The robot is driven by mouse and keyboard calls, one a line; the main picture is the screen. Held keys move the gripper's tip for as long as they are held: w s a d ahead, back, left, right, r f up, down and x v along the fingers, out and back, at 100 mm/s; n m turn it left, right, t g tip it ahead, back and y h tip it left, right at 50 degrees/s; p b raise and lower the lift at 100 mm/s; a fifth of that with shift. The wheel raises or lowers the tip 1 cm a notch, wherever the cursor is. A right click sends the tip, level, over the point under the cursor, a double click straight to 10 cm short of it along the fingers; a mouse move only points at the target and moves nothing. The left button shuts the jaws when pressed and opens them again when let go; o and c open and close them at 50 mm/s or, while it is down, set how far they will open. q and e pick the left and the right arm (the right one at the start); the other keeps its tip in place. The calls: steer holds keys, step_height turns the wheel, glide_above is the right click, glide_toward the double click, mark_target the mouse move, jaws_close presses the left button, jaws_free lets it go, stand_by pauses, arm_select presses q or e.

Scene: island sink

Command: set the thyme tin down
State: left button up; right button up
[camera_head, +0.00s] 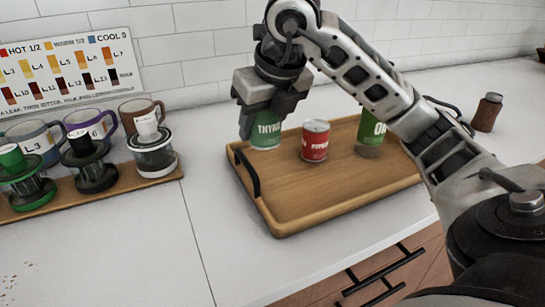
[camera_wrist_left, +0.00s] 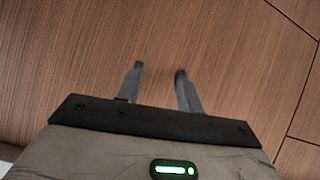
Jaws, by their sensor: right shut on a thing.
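The thyme tin (camera_head: 266,131) is a green can with white lettering in the head view. My right gripper (camera_head: 264,112) is shut on it from above, with the tin hanging below the fingers. The tin is over or at the far left part of the wooden tray (camera_head: 300,201); I cannot tell whether its base touches the tray. My left gripper (camera_wrist_left: 160,82) shows in the left wrist view with its two fingers apart and nothing between them, in front of brown wood panelling.
A red tin (camera_head: 315,142) and a taller green tin (camera_head: 370,134), partly behind my right arm, stand on the tray. The tray's front is bare. Mugs and lidded jars (camera_head: 152,148) stand at left. A brown bottle (camera_head: 486,112) stands at far right.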

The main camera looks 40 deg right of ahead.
glide_above(266, 162)
steer(key=s, duration=0.2)
steer(key=f, duration=0.5)
steer(key=shift+w+a+b, duration=0.2)
steer(key=shift+a+b, duration=0.05)
steer(key=shift+b, duration=0.05)
steer(key=shift+w+d+f, duration=0.15)
steer(key=shift+f, duration=1.55)
steer(key=shift+f, duration=0.1)
steer(key=shift+f+b, duration=0.15)
steer(key=shift+b, duration=0.15)
steer(key=o, duration=1)
